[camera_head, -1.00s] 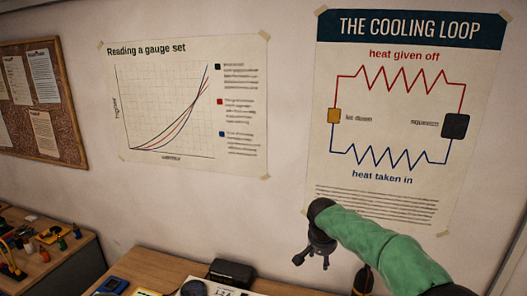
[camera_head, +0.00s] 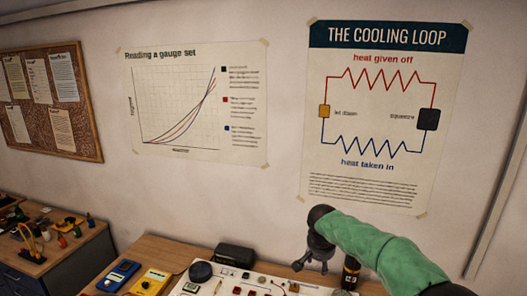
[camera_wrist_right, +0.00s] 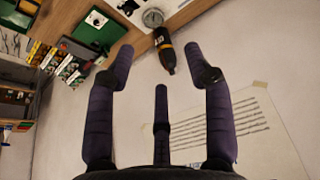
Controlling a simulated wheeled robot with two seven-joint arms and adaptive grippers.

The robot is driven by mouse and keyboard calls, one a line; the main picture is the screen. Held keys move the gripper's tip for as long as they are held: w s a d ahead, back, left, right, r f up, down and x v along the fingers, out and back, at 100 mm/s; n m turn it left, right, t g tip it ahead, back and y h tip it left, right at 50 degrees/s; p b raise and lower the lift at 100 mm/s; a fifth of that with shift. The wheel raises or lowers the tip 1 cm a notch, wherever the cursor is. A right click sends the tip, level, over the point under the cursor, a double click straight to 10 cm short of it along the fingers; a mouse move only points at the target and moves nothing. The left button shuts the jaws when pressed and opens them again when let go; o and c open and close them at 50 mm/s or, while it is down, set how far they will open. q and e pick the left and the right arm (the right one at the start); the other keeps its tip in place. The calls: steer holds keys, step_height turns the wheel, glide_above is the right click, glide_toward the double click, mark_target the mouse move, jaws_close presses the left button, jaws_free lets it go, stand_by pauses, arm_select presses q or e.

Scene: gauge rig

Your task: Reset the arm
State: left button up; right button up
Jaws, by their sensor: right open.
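My right arm, in a green sleeve, comes in from the lower right in the head view. Its dark gripper (camera_head: 314,262) hangs down in front of the wall, above the back of the workbench. In the right wrist view the gripper's fingers (camera_wrist_right: 165,75) are spread apart with nothing between them. My left gripper is not in view.
The workbench (camera_head: 170,255) holds a blue meter (camera_head: 119,275), a yellow meter (camera_head: 151,282), a black box (camera_head: 235,256) and a white board (camera_head: 225,285). A side bench (camera_head: 45,262) with tools stands at left. Posters and a corkboard (camera_head: 50,100) hang on the wall.

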steer(key=s+a+f+n+g+y, duration=0.1)
steer(key=s+f, duration=0.3)
steer(key=f, duration=0.5)
steer(key=s+a+f+g+y, duration=0.1)
steer(key=s+a+f, duration=0.15)
steer(key=f, duration=0.65)
steer(key=s+a+f+n+g+y, duration=0.15)
steer(key=s+f, duration=0.25)
steer(key=f, duration=0.6)
steer(key=s+f+m+y, duration=0.1)
steer(key=s+f, duration=0.3)
steer(key=s, duration=0.5)
steer(key=s+a+f, duration=0.1)
steer(key=s+f, duration=0.4)
steer(key=s, duration=0.4)
steer(key=s+f+m+y, duration=0.1)
steer(key=s+f, duration=0.3)
steer(key=s, duration=0.5)
arm_select(q)
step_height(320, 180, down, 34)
steer(key=b, duration=3.4)
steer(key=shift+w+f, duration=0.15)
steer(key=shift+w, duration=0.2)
arm_select(e)
step_height(320, 180, down, 33)
steer(key=w+a+n, duration=0.1)
steer(key=a, duration=0.1)
steer(key=shift+w+r, duration=0.15)
steer(key=shift+r, duration=0.05)
steer(key=shift+n, duration=0.25)
